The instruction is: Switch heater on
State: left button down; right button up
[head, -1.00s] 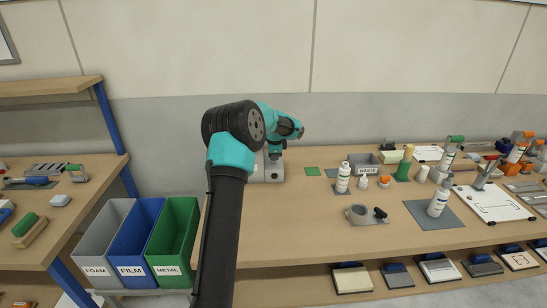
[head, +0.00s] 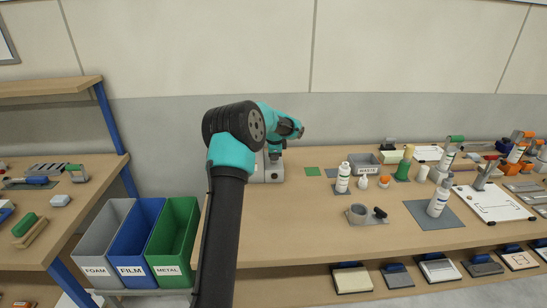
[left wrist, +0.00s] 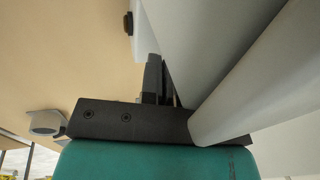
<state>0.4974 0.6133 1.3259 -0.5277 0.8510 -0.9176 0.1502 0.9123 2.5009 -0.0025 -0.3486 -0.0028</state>
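A light grey unit (head: 267,172), which I take to be the heater, stands at the back of the bench, left of a green square. My left arm and gripper hide much of it. My left gripper (head: 275,152) points down at its top; I cannot tell whether they touch. In the left wrist view, large smooth grey surfaces (left wrist: 215,50) fill the right side, close to the gripper. The dark fingers (left wrist: 158,82) look close together with nothing seen between them. A small dark knob (left wrist: 128,23) shows on a grey part beyond them. My right gripper is not in view.
Grey, blue and green bins (head: 172,240) stand left of the bench. The bench front near my arm is clear.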

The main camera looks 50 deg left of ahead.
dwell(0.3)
pick_arm(q)
notch_tip(320, 180, up, 7)
dwell(0.9)
